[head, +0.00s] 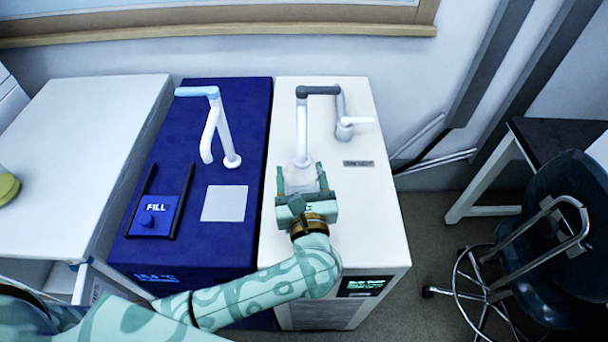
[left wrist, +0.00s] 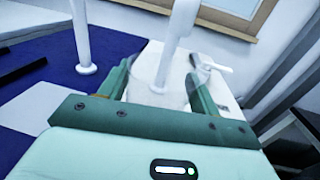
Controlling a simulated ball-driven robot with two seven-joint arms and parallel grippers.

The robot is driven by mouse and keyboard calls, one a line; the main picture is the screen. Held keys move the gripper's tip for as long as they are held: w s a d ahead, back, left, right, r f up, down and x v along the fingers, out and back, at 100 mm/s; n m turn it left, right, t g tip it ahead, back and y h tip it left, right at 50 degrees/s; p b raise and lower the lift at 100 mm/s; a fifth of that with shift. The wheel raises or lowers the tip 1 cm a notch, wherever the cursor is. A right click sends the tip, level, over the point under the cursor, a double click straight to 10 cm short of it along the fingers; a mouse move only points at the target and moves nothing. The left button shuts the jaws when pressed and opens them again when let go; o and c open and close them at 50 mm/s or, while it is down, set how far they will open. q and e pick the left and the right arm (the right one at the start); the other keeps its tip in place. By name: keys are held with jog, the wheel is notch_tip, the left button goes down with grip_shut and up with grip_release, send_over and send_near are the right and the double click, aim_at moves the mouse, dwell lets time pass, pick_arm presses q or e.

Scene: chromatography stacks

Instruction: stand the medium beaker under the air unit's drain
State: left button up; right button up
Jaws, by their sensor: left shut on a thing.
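A clear, faint beaker (head: 301,180) is between the fingers of my left gripper (head: 302,182), which is shut on it, over the top of the white unit (head: 375,215). The white unit's grey-topped drain pipe (head: 302,135) comes down just behind or over the beaker. In the left wrist view the see-through beaker (left wrist: 150,95) shows between the green fingers (left wrist: 158,88), with the white pipe (left wrist: 172,45) coming down at it. I cannot tell whether the beaker touches the surface. My right gripper is not in view.
A blue unit (head: 235,110) with a FILL panel (head: 155,215), a pale square pad (head: 224,203) and its own spout (head: 211,130) stands to the left. A lever (head: 357,121) sits beside the grey pipe. A dark stool (head: 560,230) stands right.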

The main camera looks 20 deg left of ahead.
pick_arm(q)
notch_tip(320, 180, down, 2)
jog(key=shift+b, duration=0.3)
jog(key=shift+d+f, duration=0.15)
jog(key=shift+d, duration=0.05)
jog(key=shift+w, duration=0.15)
jog(key=shift+a, duration=0.25)
jog(key=o, duration=1)
jog(key=shift+d, duration=0.2)
jog(key=shift+a, duration=0.1)
jog(key=shift+r, duration=0.25)
jog(key=v, duration=1.2)
jog(key=shift+f+p, duration=0.1)
jog(key=shift+p, duration=0.2)
